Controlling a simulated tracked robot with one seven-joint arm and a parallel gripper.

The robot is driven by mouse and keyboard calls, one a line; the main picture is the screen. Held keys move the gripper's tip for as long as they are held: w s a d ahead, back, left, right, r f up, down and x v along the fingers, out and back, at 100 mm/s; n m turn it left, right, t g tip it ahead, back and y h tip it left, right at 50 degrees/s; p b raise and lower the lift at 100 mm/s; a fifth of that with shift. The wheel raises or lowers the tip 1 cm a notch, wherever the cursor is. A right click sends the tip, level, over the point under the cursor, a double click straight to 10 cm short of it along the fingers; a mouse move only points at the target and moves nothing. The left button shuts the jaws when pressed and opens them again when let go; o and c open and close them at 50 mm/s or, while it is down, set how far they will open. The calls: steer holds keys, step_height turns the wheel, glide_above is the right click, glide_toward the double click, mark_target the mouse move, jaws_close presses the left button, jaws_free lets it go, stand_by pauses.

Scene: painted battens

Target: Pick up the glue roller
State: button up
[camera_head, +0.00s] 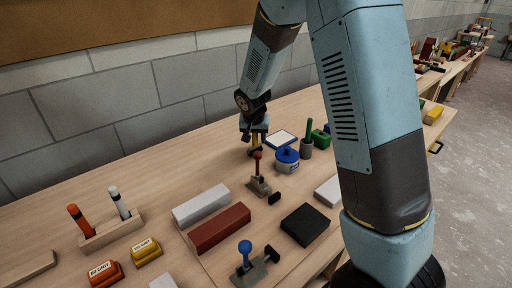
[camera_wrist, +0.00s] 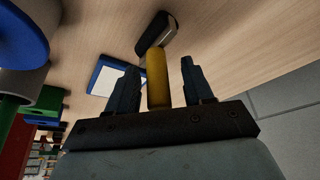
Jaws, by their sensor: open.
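The glue roller shows in the wrist view as a yellow handle (camera_wrist: 157,80) with a dark head (camera_wrist: 157,33) lying toward the tabletop. The handle stands between the two dark fingers of my gripper (camera_wrist: 159,66), with a gap on each side. In the head view my gripper (camera_head: 254,134) points down at the back of the bench, near the wall. There the roller is small and mostly hidden by the fingers.
A white pad with a blue edge (camera_head: 281,139) lies beside my gripper. A blue-lidded pot (camera_head: 288,160), a green block (camera_head: 320,138) and a red-knobbed clamp (camera_head: 258,183) stand close by. White (camera_head: 201,205) and dark red (camera_head: 220,229) battens lie nearer. Bench is clear left of my gripper.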

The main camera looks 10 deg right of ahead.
jaws_close()
stand_by(0.4)
steer(key=shift+r, duration=0.1)
